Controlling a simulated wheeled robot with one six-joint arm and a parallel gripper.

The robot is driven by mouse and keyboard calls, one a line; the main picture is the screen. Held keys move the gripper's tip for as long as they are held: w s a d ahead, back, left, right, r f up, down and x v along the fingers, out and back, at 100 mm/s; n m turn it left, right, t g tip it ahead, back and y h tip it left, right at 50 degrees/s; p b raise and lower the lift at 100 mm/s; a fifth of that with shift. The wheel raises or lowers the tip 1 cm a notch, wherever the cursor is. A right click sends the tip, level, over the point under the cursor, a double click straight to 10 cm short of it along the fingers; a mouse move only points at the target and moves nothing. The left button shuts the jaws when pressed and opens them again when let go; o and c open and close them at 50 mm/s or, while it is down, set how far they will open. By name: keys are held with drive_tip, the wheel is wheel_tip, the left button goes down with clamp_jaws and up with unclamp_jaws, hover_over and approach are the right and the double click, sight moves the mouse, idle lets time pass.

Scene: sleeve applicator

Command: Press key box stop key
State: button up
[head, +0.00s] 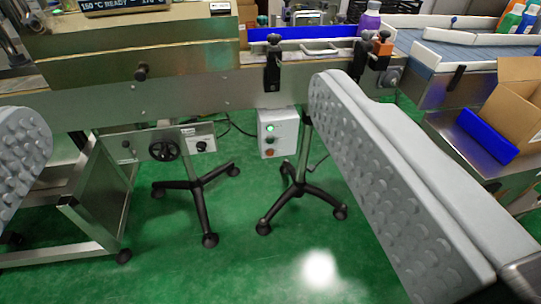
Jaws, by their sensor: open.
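The key box (284,134) is a small pale box mounted below the conveyor frame, near the middle of the head view. On its face a green lit key (270,128) is at the top and a dark key sits under it. A small red key (268,152), which looks like the stop key, is at the bottom. My gripper (180,110) is open and empty, with its grey studded fingers wide apart at the left and right of the picture. The box shows between the fingers, farther off, and neither finger touches it.
The steel conveyor frame (200,97) runs across above the box. A handwheel (164,150) is left of it, and wheeled black stands (296,190) are below. A blue block (487,137) and a cardboard carton (515,105) are at right.

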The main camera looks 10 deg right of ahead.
clamp_jaws()
idle(1.4)
